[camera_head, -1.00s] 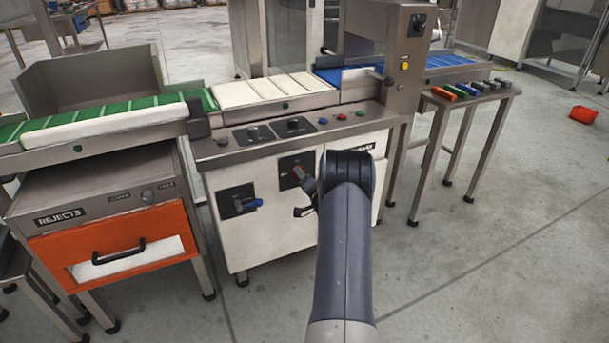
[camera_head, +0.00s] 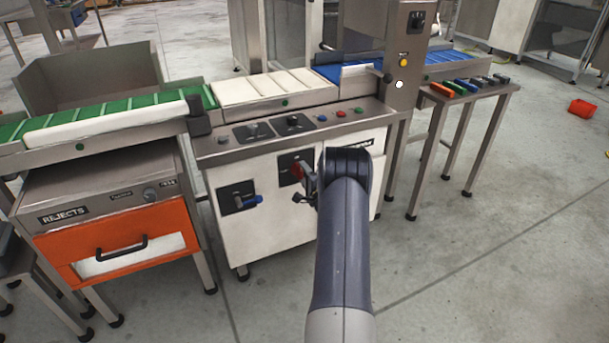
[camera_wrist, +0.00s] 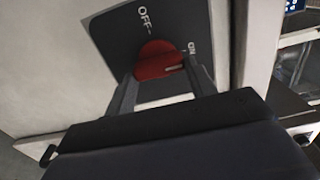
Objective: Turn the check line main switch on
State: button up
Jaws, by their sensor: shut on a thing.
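The main switch is a red rotary knob (camera_wrist: 160,60) on a dark plate (camera_wrist: 112,38) marked OFF and ON. Its white mark lies on the right side of the knob, on the side of the ON label. My gripper (camera_wrist: 160,82) has a finger on each side of the knob and is shut on it. In the head view, the red knob (camera_head: 297,170) shows on the white cabinet front (camera_head: 270,226), just left of my wrist. My gripper (camera_head: 308,190) is partly hidden there by my own arm.
A blue-handled switch (camera_head: 248,201) sits left on the same cabinet. Buttons and dials line the sloped panel (camera_head: 222,158) above. A bright white lamp (camera_head: 399,84) shows on the post. The orange rejects drawer (camera_head: 165,233) is at left, and a small table (camera_head: 470,103) at right.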

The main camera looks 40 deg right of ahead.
dwell(0.4)
jog(key=o, duration=1)
jog(key=shift+s, duration=0.15)
jog(key=p+v, duration=0.2)
jog(key=v, duration=0.8)
jog(key=shift+s+a, duration=0.15)
jog(key=shift+s, duration=0.1)
jog(key=shift+w, duration=0.1)
jog(key=b+x, duration=0.2)
jog(key=x, duration=0.8)
jog(key=shift+w, duration=0.3)
